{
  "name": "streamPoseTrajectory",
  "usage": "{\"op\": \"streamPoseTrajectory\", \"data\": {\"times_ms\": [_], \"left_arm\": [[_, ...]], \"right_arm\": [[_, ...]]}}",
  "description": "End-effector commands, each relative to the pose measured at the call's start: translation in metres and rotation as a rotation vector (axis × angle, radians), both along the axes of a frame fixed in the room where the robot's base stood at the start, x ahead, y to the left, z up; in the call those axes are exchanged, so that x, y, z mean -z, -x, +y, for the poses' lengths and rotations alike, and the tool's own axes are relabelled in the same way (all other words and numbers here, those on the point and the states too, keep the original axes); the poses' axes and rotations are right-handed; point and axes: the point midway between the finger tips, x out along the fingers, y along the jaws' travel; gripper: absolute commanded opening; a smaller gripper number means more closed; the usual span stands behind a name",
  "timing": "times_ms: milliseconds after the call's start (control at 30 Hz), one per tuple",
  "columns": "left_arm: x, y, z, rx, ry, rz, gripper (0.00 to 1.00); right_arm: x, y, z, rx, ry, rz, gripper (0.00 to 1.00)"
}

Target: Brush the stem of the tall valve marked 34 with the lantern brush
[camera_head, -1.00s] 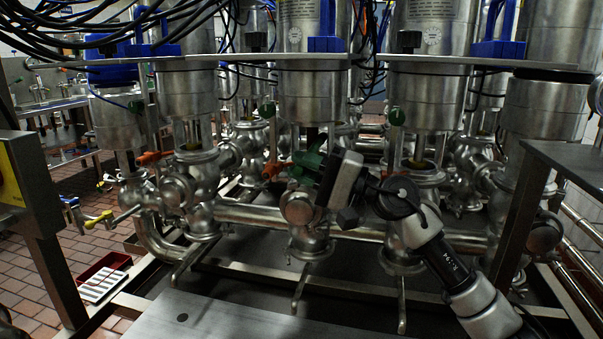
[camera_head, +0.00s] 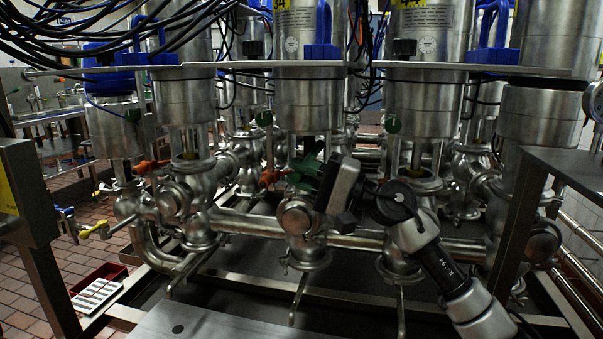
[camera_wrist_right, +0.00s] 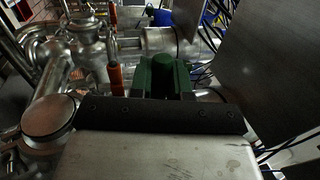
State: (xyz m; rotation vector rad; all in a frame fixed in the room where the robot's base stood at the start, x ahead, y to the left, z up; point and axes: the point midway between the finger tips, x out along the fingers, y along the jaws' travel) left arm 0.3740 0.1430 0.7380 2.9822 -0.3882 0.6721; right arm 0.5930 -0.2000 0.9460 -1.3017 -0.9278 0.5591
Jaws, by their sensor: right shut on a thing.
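My right gripper (camera_head: 308,167) is in the middle of the head view, in front of the central steel valve body (camera_head: 297,216). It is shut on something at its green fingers. The green fingers and a green rounded piece between them also show in the right wrist view (camera_wrist_right: 164,74). I cannot make out bristles, so the lantern brush is not clearly visible. Tall steel valves stand in a row behind, a middle one (camera_head: 309,105) and a right one (camera_head: 420,108). My left gripper is out of view.
A horizontal steel plate (camera_head: 330,70) crosses the valve tops, with black cables above it. Orange handles (camera_head: 271,178) stick out between the pipes. A steel table (camera_head: 560,160) stands close on the right. A red and white tray (camera_head: 97,290) lies at lower left.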

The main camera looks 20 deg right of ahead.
Motion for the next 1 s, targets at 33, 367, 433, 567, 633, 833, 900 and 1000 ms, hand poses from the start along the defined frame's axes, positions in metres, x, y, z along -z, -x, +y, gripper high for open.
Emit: {"op": "streamPoseTrajectory", "data": {"times_ms": [33, 367, 433, 567, 633, 833, 900, 1000], "left_arm": [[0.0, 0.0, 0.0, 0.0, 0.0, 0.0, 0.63], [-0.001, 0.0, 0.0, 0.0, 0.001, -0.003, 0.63], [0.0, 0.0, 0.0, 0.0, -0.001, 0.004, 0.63], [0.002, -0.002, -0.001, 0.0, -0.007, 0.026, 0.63], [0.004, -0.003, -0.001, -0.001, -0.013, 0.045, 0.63], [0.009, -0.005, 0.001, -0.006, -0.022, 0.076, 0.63], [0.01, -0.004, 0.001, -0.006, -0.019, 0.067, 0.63], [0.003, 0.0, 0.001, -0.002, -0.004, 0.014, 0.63]], "right_arm": [[0.0, 0.0, 0.001, -0.002, 0.001, 0.001, 0.0], [0.0, 0.001, 0.002, -0.002, 0.001, 0.001, 0.0], [-0.001, 0.003, 0.003, -0.003, 0.002, 0.0, 0.0], [-0.003, 0.007, 0.006, -0.003, 0.002, 0.001, 0.0], [-0.003, 0.01, 0.008, -0.003, 0.002, 0.0, 0.0], [-0.004, 0.013, 0.01, -0.003, 0.001, 0.001, 0.0], [-0.004, 0.012, 0.009, -0.002, 0.001, 0.001, 0.0], [-0.004, 0.009, 0.008, -0.001, 0.0, 0.001, 0.0]]}}
